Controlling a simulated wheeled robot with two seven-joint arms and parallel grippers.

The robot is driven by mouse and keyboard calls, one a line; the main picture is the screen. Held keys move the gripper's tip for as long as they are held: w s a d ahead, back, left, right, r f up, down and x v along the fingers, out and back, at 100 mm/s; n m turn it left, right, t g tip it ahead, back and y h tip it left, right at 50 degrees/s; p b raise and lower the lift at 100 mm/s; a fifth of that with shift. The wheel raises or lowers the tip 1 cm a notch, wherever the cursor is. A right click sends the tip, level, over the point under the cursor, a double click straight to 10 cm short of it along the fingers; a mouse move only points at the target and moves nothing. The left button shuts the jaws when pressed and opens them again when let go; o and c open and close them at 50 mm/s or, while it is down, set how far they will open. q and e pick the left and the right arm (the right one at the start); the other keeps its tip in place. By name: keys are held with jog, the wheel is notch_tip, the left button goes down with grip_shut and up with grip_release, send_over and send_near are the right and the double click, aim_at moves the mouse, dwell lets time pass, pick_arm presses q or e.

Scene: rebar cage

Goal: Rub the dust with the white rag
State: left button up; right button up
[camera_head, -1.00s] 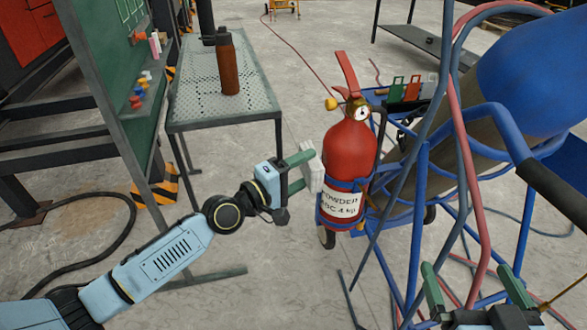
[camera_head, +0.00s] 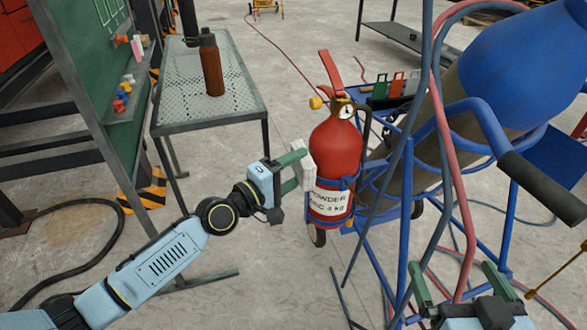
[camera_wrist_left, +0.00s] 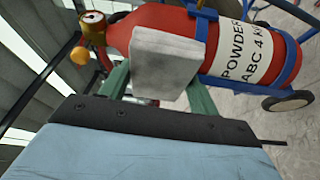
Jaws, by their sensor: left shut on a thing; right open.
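A white rag (camera_head: 303,162), folded into a flat pad, is held in my left gripper (camera_head: 297,172). In the left wrist view the rag (camera_wrist_left: 167,63) sits between the green fingers and covers part of a red fire extinguisher (camera_wrist_left: 255,50). The same extinguisher (camera_head: 336,152) stands strapped in a blue cart in the head view, with the rag close against its left side. I cannot tell whether they touch. I cannot make out dust on the extinguisher. My right gripper (camera_head: 468,285) is open and empty at the lower right.
A blue cart (camera_head: 402,235) with hoses and a large blue cylinder (camera_head: 520,65) fills the right side. A perforated metal table (camera_head: 240,105) with a brown bottle (camera_head: 211,65) stands at the back left. A green board (camera_head: 85,60) with small coloured items is at far left.

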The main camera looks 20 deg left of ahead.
pick_arm(q)
jog(key=shift+w+d, duration=0.45)
jog(key=shift+d, duration=0.2)
